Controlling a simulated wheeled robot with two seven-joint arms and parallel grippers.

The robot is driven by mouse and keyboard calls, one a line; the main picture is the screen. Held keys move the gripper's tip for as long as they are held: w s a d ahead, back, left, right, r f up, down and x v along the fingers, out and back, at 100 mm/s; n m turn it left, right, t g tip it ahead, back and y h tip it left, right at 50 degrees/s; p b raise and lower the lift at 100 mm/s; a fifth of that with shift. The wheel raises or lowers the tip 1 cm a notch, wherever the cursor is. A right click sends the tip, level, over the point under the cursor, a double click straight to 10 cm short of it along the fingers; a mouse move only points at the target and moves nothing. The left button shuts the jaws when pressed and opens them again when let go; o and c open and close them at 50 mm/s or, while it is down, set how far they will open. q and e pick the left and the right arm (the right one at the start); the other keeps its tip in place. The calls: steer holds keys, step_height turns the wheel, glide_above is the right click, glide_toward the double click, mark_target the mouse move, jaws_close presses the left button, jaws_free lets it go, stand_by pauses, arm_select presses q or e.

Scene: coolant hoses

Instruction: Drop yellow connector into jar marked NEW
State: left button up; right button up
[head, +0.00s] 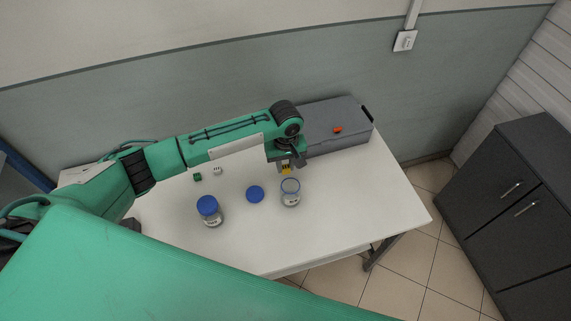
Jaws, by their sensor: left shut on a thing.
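My left gripper (287,165) reaches over the table from the left and is shut on the yellow connector (286,170). The connector is held a little above the open glass jar (291,193), close to its rim. The open jar has a label too small to read. A second jar (210,212) with a blue lid on it stands to the left. A loose blue lid (255,194) lies flat between the two jars. My right gripper is not in view.
A green connector (198,177) and a white connector (217,171) lie on the white table (330,220) at the left. A grey case (337,125) with an orange-red piece (337,130) on top stands at the back. The table's right side is clear.

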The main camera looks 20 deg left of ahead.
mark_target(285, 166)
arm_select(q)
steer(key=shift+f, duration=0.15)
steer(key=o, duration=1)
steer(key=shift+o, duration=0.2)
step_height(285, 166, up, 14)
steer(key=b, duration=0.3)
steer(key=shift+f, duration=0.2)
